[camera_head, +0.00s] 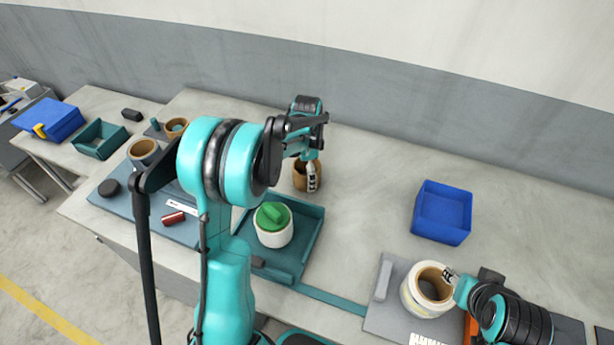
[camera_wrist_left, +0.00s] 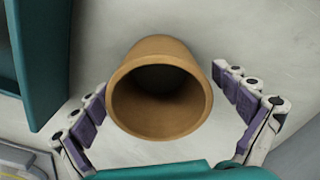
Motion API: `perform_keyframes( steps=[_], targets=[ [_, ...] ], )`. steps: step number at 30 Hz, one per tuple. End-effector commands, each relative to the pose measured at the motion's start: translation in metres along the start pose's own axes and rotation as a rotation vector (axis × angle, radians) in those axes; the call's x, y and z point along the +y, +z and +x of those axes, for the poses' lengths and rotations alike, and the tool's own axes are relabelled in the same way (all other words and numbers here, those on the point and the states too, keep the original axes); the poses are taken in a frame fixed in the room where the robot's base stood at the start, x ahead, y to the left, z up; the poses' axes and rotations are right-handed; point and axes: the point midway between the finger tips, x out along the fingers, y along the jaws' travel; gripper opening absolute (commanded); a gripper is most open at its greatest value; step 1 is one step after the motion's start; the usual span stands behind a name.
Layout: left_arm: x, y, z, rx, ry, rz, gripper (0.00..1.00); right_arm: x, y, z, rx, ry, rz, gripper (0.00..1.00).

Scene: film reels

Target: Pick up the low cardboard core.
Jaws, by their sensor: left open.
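A brown cardboard core (camera_head: 300,183) stands upright on the table behind the green tray, partly hidden by my left gripper (camera_head: 311,172). In the left wrist view the core (camera_wrist_left: 158,103) shows its open round mouth and fills the space between the fingers. My left gripper (camera_wrist_left: 160,84) is open, with one purple-padded finger on each side of the core and a visible gap on the right. My right gripper (camera_head: 452,277) is at the rim of a white roll with a brown core (camera_head: 412,294); whether its fingers are apart is too small to tell.
A blue bin (camera_head: 442,212) stands to the right. Other brown cores (camera_head: 144,149) stand at the left. The table between the core and the blue bin is clear.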

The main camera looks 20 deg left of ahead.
Motion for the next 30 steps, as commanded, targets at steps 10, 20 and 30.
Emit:
perform_keyframes(
  steps=[10, 20, 30],
  targets=[
    [0.0, 0.0, -0.002, 0.0, 0.0, 0.0, 0.48, 0.0, -0.001, -0.001, 0.0, 0.0, 0.0, 0.4],
    [0.0, 0.0, -0.002, 0.0, 0.0, 0.0, 0.45, 0.0, -0.001, -0.001, 0.0, 0.0, 0.0, 0.4],
    [0.0, 0.0, -0.038, 0.0, 0.0, 0.0, 0.45, 0.0, -0.011, -0.015, 0.0, 0.0, 0.0, 0.4]
  ],
)
